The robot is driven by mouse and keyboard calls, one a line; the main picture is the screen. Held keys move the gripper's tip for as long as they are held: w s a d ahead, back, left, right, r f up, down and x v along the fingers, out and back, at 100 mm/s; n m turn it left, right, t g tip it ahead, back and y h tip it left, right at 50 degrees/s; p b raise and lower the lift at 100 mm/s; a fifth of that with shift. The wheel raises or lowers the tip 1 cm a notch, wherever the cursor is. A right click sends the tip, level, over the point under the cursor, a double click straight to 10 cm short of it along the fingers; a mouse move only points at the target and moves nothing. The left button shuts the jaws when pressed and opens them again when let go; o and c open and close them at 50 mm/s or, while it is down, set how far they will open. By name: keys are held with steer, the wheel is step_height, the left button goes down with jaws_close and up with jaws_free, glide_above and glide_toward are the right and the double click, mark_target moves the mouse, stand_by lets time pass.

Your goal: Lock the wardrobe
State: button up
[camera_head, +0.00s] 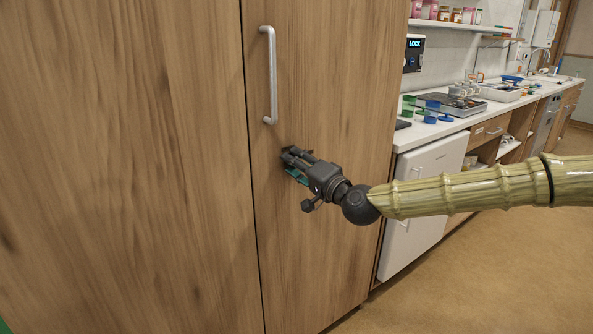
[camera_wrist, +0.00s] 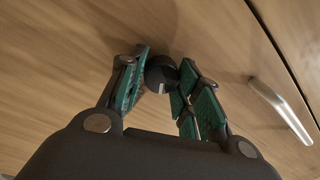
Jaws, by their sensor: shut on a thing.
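The wooden wardrobe (camera_head: 130,150) fills the left of the head view, its two doors meeting at a narrow vertical seam. The right door (camera_head: 345,80) carries a silver bar handle (camera_head: 270,75), which also shows at the right of the wrist view (camera_wrist: 280,108). My gripper (camera_head: 290,163) is at the right door, below the handle and right of the seam. In the wrist view my gripper (camera_wrist: 162,85) has its teal-padded fingers around a small dark round knob (camera_wrist: 160,72) on the door face. The fingers hide part of the knob, and its turned position cannot be told.
A white counter (camera_head: 440,125) with trays and blue and green holders runs to the right. A white cabinet (camera_head: 425,200) stands beneath it. A wall device (camera_head: 413,53) reads "LOCK". The floor (camera_head: 470,290) at the lower right is clear.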

steer(key=shift+f+m+t+b, duration=0.1)
steer(key=shift+m+t+b, duration=0.2)
steer(key=shift+m+b, duration=2.05)
steer(key=shift+m+p, duration=0.85)
steer(key=shift+m, duration=0.2)
steer(key=o, duration=1)
steer(key=shift+d, duration=0.1)
steer(key=shift+o, duration=0.2)
steer(key=r+v, duration=0.1)
steer(key=v, duration=1.1)
steer(key=shift+f, duration=0.3)
steer(key=shift+s, duration=0.1)
